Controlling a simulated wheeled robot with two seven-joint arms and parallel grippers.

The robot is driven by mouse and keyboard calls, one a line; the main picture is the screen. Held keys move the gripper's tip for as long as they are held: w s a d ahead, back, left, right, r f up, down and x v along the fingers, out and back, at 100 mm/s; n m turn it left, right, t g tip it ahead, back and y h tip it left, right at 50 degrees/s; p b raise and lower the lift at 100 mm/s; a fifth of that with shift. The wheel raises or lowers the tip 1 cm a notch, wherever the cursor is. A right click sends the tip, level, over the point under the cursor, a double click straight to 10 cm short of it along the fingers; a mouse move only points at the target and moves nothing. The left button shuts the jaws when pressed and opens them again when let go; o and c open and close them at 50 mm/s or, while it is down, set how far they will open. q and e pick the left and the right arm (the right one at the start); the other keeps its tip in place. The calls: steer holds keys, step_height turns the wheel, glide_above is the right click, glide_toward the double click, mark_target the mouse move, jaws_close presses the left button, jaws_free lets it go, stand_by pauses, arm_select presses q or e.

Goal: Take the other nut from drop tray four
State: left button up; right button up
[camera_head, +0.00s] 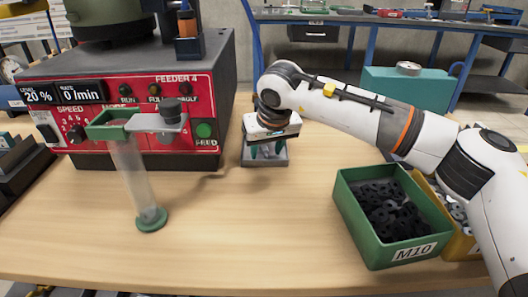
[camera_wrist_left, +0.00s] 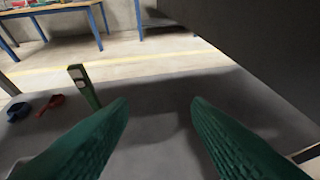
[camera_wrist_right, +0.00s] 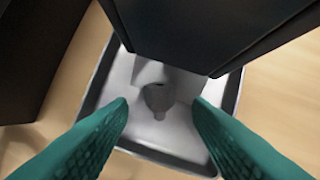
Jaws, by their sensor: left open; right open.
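The drop tray (camera_head: 281,162) is a small grey tray on the table in front of the red feeder panel marked FEEDER 4. It also shows in the right wrist view (camera_wrist_right: 99,76), with a dark rim and a pale floor. My right gripper (camera_head: 267,151) points down at the tray, its green fingers open with nothing between them. A blurred grey shape (camera_wrist_right: 158,98) shows in the tray between the fingertips. I cannot tell if it is a nut or a shadow. My left gripper (camera_wrist_left: 159,104) is open and empty, away from the tray, and out of the head view.
The feeder (camera_head: 140,120) stands close behind and left of the tray. A clear tube (camera_head: 131,176) with green ends stands at front left. A green M10 bin (camera_head: 374,247) of dark nuts and a yellow bin (camera_head: 462,246) stand at right. The front middle table is clear.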

steer(key=shift+c, duration=0.6)
jaws_close()
steer(key=shift+r, duration=0.2)
